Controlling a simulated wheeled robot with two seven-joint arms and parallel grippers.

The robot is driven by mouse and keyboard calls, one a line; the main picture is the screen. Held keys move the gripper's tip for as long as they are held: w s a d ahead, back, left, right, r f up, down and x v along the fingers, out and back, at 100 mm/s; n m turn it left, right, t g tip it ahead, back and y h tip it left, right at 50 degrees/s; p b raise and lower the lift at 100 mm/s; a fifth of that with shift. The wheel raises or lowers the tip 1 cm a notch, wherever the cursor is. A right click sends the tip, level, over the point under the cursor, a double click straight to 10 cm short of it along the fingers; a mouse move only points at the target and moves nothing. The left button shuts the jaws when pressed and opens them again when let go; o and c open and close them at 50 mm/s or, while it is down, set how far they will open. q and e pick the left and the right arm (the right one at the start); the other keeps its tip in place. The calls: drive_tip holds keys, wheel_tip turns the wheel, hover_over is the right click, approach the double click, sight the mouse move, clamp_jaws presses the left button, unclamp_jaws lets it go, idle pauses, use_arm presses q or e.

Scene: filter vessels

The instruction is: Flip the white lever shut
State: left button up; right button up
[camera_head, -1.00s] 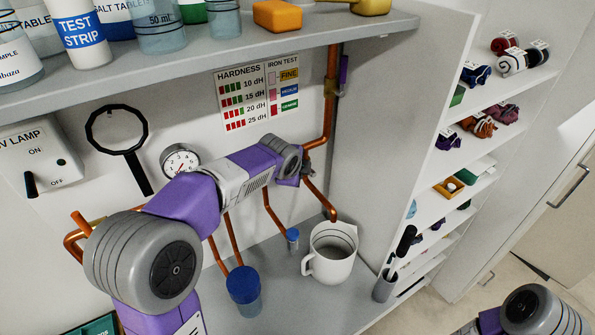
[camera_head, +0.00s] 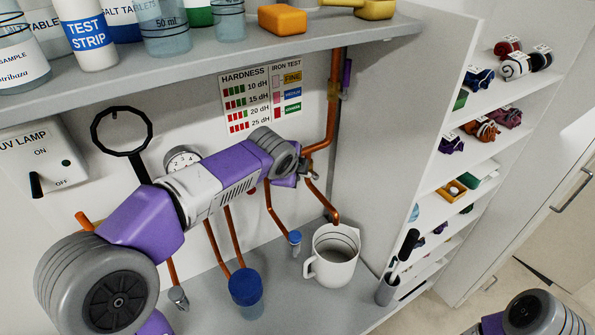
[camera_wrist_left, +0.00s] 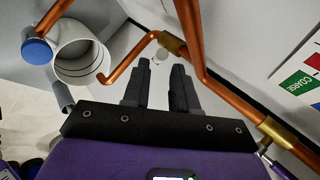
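My left arm reaches across the head view to the copper pipes, and its gripper (camera_head: 305,172) is by the pipe bend above the mug, partly hidden by the wrist. In the left wrist view the gripper (camera_wrist_left: 161,68) has its two dark fingers apart, with a clear gap and nothing held. A small whitish piece (camera_wrist_left: 161,55) shows just beyond the fingertips, beside a brass fitting on a copper pipe; it may be the white lever. I cannot tell its position or whether it touches a finger. My right gripper is out of view.
A white mug (camera_head: 333,256) stands under a copper spout, with a blue-lidded cup (camera_head: 246,287) to its left. Copper pipes (camera_wrist_left: 193,40) run close around the left gripper. A shelf (camera_head: 230,57) with bottles overhangs above. A side panel (camera_head: 400,130) stands to the right.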

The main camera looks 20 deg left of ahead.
use_arm(q)
drive_tip(key=shift+s+r, duration=0.45)
drive_tip(key=shift+w+d, duration=0.1)
drive_tip(key=shift+w, duration=0.1)
clamp_jaws()
drive_tip(key=w+d+r+n+g+y+p, duration=0.15)
drive_tip(key=d+r+n+y+p, duration=0.35)
drive_tip(key=n, duration=0.6)
drive_tip(key=w+d+r+n+g+y+p, duration=0.1)
drive_tip(key=d+n+g+y+p, duration=0.15)
drive_tip(key=d+n+y, duration=0.7)
drive_tip(key=a+f+n+h, duration=0.1)
drive_tip(key=a+f, duration=0.3)
drive_tip(key=a, duration=0.2)
drive_tip(key=w+a+f+n+h, duration=0.1)
drive_tip(key=a+f, duration=0.3)
drive_tip(key=a, duration=0.2)
drive_tip(key=shift+w+a+g+h, duration=0.2)
drive_tip(key=shift+a+g+h, duration=0.05)
drive_tip(key=shift+g+h, duration=0.15)
